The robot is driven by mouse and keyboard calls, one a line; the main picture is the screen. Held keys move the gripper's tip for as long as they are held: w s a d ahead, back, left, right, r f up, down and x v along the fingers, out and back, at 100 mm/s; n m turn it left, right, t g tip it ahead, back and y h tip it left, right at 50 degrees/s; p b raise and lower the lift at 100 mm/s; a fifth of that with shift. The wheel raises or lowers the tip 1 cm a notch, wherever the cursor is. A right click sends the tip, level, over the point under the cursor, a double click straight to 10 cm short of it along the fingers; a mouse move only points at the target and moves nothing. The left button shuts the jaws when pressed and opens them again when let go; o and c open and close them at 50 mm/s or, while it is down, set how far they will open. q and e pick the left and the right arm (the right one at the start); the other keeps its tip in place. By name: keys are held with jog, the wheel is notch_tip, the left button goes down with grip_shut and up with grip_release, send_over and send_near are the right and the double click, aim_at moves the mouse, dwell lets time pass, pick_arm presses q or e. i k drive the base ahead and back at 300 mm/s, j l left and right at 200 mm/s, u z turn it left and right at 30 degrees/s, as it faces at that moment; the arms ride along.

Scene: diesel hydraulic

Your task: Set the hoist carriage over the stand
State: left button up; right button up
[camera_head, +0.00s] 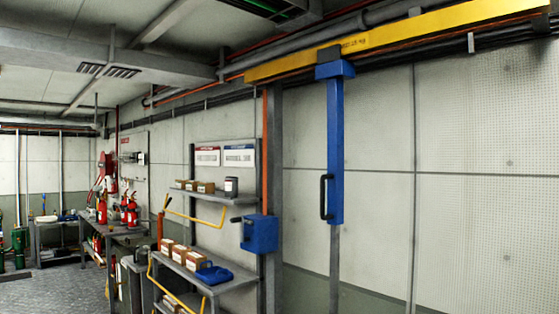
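A yellow overhead beam (420,37) runs along the upper right. What looks like the hoist carriage, a blue block (335,69), hangs under it near its left part. A long blue upright bar (335,150) extends down from the block, with a black handle (324,197) on its lower left side. A thin grey post continues below the bar. I cannot tell which thing is the stand. Neither of my grippers shows in this view.
A blue box (260,233) with a crank-like handle is left of the bar. Grey shelves (207,275) hold brown boxes (197,261) and a blue tray (214,275). Red extinguishers (130,212) stand on a bench farther back. The pale wall at right is bare.

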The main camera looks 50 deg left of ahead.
aim_at(332, 70)
jog(key=u, duration=1.55)
jog(key=z, duration=0.45)
jog(key=i+j+z, duration=0.15)
jog(key=j+z, duration=0.2)
jog(key=i+j+z, duration=0.1)
jog(key=j+z, duration=0.9)
jog(key=j, duration=2.35)
